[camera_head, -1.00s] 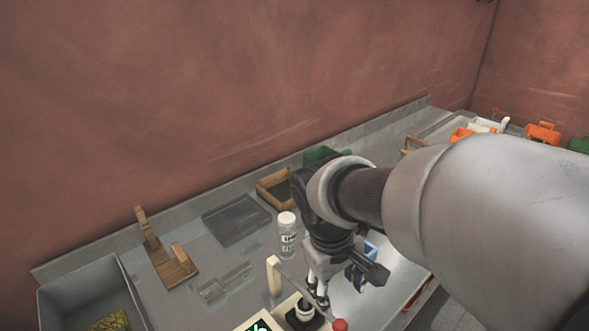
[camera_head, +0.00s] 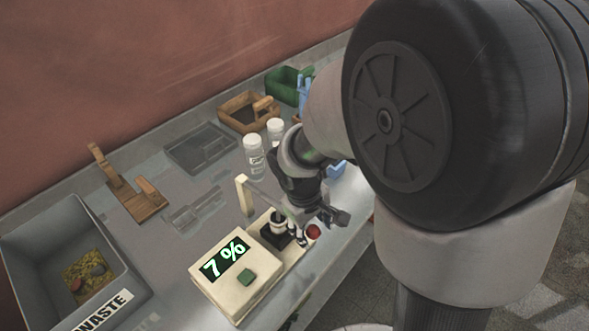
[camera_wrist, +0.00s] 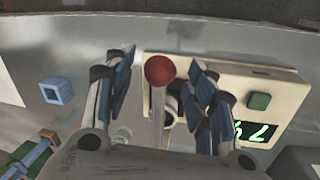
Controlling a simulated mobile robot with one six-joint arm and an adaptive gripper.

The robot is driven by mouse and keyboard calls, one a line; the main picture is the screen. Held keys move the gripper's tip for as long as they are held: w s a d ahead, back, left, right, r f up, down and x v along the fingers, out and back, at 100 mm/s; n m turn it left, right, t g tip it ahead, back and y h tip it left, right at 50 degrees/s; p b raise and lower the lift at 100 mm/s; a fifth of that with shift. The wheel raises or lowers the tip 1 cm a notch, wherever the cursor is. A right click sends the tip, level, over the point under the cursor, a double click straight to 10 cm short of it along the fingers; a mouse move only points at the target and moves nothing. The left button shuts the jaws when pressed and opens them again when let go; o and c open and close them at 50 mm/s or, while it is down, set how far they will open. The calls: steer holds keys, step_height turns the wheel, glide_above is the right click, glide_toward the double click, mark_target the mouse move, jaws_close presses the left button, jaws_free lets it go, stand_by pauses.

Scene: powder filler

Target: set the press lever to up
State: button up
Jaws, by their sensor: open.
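The press lever is a thin rod with a red ball knob (camera_head: 313,232). In the head view it runs from a pale upright post (camera_head: 243,195) down towards the bench front. In the wrist view the red knob (camera_wrist: 159,70) and pale rod (camera_wrist: 158,115) lie between my fingers. My gripper (camera_head: 300,237) is open at the knob end, with a finger on each side of the lever in the wrist view (camera_wrist: 162,76). I cannot tell whether either finger touches it. Part of the rod is hidden behind my gripper.
The cream filler base (camera_head: 225,290) has a "7 %" display (camera_head: 225,259) and green button (camera_head: 246,277). A dark vial holder (camera_head: 275,236) sits below the lever. White-capped bottles (camera_head: 254,155) stand behind. A grey waste bin (camera_head: 30,235) is left; a wooden stand (camera_head: 135,203) is beside it.

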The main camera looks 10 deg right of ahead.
steer(key=shift+d+f, duration=0.1)
steer(key=shift+f, duration=0.5)
steer(key=shift+c, duration=0.5)
jaws_close()
